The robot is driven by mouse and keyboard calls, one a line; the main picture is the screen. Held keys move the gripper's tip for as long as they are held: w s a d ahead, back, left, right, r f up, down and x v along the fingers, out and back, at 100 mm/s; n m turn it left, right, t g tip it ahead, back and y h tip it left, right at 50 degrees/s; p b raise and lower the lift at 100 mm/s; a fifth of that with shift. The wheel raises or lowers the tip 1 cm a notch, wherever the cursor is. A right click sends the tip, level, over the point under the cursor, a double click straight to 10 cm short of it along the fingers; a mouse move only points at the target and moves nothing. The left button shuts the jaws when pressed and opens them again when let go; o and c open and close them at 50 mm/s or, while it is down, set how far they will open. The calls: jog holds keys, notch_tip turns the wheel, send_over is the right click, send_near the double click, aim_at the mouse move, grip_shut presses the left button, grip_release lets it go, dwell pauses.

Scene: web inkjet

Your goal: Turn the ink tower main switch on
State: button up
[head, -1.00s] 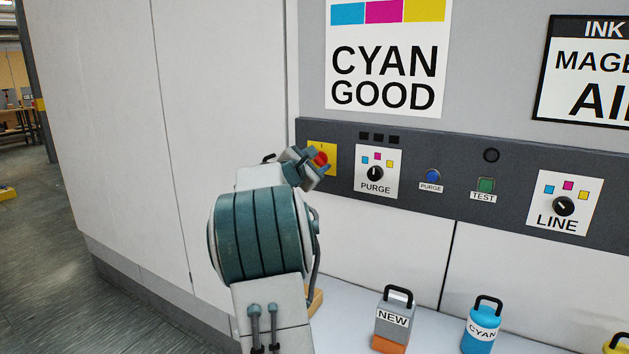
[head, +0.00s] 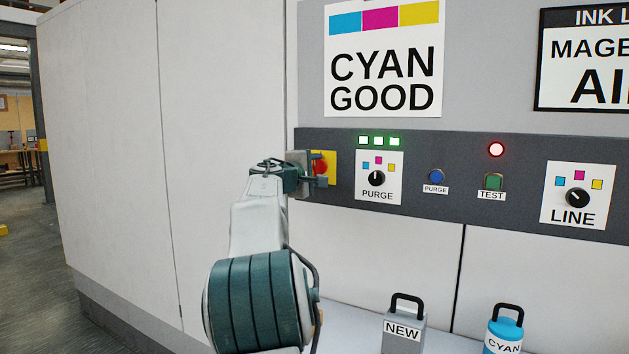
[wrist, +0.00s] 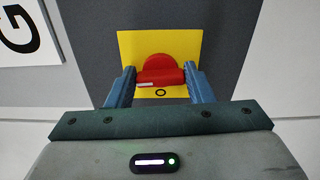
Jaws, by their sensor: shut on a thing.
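The main switch is a red knob (head: 320,168) on a yellow plate (head: 331,165) at the left end of the dark panel. In the wrist view the red knob (wrist: 160,72) sits between the two blue fingers, on its yellow plate (wrist: 160,45). An "O" mark shows on the plate below the knob. My gripper (wrist: 160,82) is shut on the knob's bar, which lies across the picture with a white mark at its left end. In the head view my gripper (head: 314,172) partly covers the knob. Three small green lamps (head: 379,141) and a red lamp (head: 496,149) are lit.
To the right on the panel are the PURGE dial (head: 377,178), a blue PURGE button (head: 437,176), a green TEST button (head: 493,181) and the LINE dial (head: 577,197). A grey NEW container (head: 403,330) and a blue CYAN bottle (head: 505,330) stand below.

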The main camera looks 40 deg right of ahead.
jog(key=shift+m+b, duration=0.35)
jog(key=shift+m, duration=0.15)
jog(key=o, duration=1)
jog(key=shift+d, duration=0.1)
jog(key=shift+s+a+f, duration=0.1)
jog(key=shift+s+a, duration=0.05)
jog(key=shift+a, duration=0.35)
jog(key=b+v, duration=0.3)
jog(key=v, duration=1)
